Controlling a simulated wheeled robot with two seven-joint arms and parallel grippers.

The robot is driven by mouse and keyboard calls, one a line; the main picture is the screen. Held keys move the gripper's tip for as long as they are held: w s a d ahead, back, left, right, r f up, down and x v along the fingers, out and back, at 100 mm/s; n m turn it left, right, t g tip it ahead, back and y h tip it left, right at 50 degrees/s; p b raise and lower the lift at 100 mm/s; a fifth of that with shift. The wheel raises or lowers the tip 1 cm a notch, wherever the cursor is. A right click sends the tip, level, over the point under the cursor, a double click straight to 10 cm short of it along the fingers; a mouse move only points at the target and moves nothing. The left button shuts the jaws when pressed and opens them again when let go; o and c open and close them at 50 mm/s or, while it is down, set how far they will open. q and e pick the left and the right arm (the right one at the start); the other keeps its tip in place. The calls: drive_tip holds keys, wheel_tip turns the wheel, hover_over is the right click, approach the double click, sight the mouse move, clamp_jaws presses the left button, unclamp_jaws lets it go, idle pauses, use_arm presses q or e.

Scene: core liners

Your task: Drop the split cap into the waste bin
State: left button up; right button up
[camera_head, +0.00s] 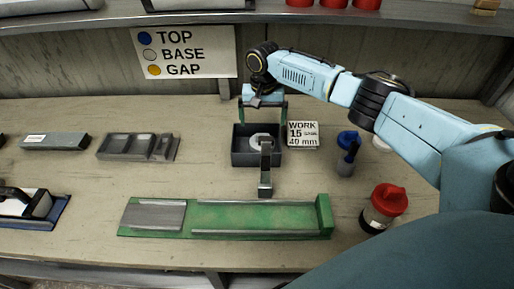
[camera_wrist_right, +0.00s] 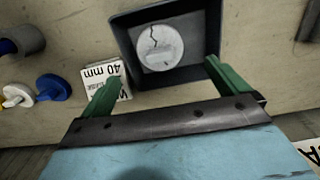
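The split cap (camera_wrist_right: 160,48) is a pale round disc with a dark crack in its rim. It lies inside the dark square waste bin (camera_wrist_right: 213,35), near its floor. In the head view the cap (camera_head: 259,139) shows partly in the bin (camera_head: 243,159). My right gripper (camera_head: 264,112) is over the bin's far side, pointing down. My left gripper is not seen.
A grey upright metal piece (camera_head: 265,176) stands before the bin. A WORK card (camera_head: 302,134) lies right of it. A green trough (camera_head: 258,216) lies in front. Blue-topped (camera_head: 346,150) and red-topped (camera_head: 383,205) containers stand at right; grey trays (camera_head: 130,146) lie left.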

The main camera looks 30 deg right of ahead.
wheel_tip(320, 180, up, 13)
drive_tip(key=shift+r, duration=0.2)
idle(0.5)
idle(0.3)
